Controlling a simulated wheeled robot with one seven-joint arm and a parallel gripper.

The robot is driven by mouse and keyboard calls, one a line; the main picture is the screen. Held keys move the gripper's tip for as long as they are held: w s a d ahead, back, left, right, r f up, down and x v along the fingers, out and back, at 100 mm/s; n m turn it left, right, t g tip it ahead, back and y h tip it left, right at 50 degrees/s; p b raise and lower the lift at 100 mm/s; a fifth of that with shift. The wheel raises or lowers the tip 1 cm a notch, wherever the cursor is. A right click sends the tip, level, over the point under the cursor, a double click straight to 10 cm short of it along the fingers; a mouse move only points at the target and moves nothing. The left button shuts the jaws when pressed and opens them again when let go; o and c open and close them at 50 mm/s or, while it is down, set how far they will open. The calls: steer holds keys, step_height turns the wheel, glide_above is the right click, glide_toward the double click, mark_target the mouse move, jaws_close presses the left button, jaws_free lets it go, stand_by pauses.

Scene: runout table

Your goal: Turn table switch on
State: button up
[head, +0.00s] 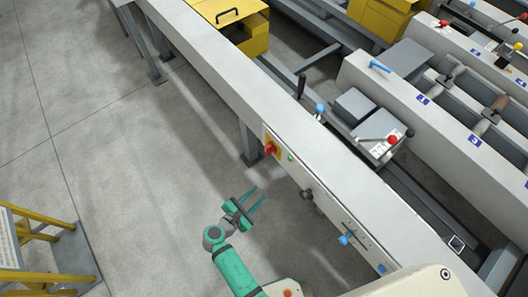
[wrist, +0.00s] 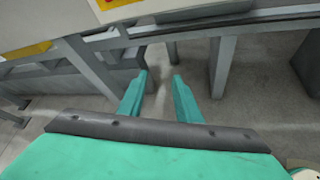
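The table switch (head: 270,149) is a red rotary handle on a yellow plate, on the side panel of the long light-grey table (head: 215,59) in the head view. In the wrist view, part of a yellow plate with red (wrist: 112,6) shows at the top edge. Whether the switch is on or off is too small to tell. My green gripper (head: 253,197) is below the switch in the head view, apart from it. Its two fingers are spread with nothing between them, also in the wrist view (wrist: 159,78).
Beside the switch on the panel are a green button (head: 290,158), a black knob (head: 307,194) and a blue-handled valve (head: 345,239). Table legs (wrist: 222,65) stand ahead of the fingers. A yellow-railed stand (head: 45,245) is at lower left. The grey floor (head: 130,170) between is clear.

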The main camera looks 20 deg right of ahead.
steer(key=w+r+n+h, duration=0.1)
steer(key=w+r+h, duration=0.2)
steer(key=w+r, duration=0.25)
steer(key=g+h, duration=0.1)
steer(key=h, duration=0.2)
glide_toward(266, 151)
steer(key=x, duration=0.9)
steer(key=shift+w+f+n, duration=0.25)
steer(key=shift+f+n, duration=0.05)
steer(key=shift+f, duration=0.05)
jaws_close()
